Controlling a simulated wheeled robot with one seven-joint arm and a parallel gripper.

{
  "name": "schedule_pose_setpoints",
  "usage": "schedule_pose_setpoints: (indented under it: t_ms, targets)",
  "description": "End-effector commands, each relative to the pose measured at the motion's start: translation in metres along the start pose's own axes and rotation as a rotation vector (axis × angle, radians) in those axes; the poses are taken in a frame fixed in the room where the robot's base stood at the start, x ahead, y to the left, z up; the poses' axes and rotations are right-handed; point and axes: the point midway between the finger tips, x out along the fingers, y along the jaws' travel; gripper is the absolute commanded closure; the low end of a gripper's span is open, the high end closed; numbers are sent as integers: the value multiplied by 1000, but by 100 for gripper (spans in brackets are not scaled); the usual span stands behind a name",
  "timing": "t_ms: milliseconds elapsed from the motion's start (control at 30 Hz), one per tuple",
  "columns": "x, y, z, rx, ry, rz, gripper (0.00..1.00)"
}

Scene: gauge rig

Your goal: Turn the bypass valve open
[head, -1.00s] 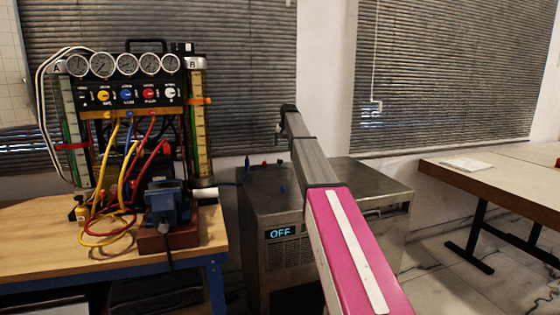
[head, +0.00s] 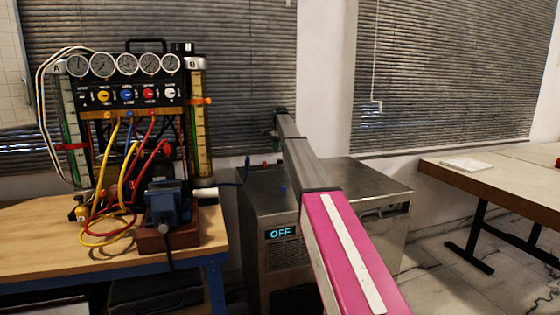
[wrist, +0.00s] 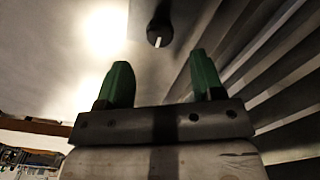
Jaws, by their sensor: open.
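In the wrist view a round black knob (wrist: 160,30) with a white mark sits on a pale, glare-lit surface, beyond my fingertips and roughly midway between them. It may be the bypass valve, but no label shows. My gripper (wrist: 163,75) is open and empty, its two green fingers apart and not touching the knob. In the head view my gripper (head: 277,134) is small and partly hidden at the far end of my arm, above the back of a metal cabinet (head: 340,185). A blue piece (head: 283,188) stands on the cabinet top.
The gauge rig (head: 130,100), with coloured knobs and hoses, stands on a wooden bench (head: 50,240) at left. A blue vise (head: 167,205) is in front of it. The cabinet display (head: 281,232) reads OFF. Slatted blinds (head: 250,60) hang behind. Another table (head: 500,175) is at right.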

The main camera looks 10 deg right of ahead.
Motion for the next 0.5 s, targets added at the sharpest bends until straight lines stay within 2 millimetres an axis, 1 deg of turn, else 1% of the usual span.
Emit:
schedule_pose_setpoints:
  t_ms: [33,100,300,400,500]
  targets:
    - [11,1,1,0,-1,1,39]
    - [24,1,1,0,-1,1,39]
    - [55,0,0,-1,-1,1,39]
    - [62,0,0,-1,-1,0,39]
    - [65,0,0,-1,0,-1,39]
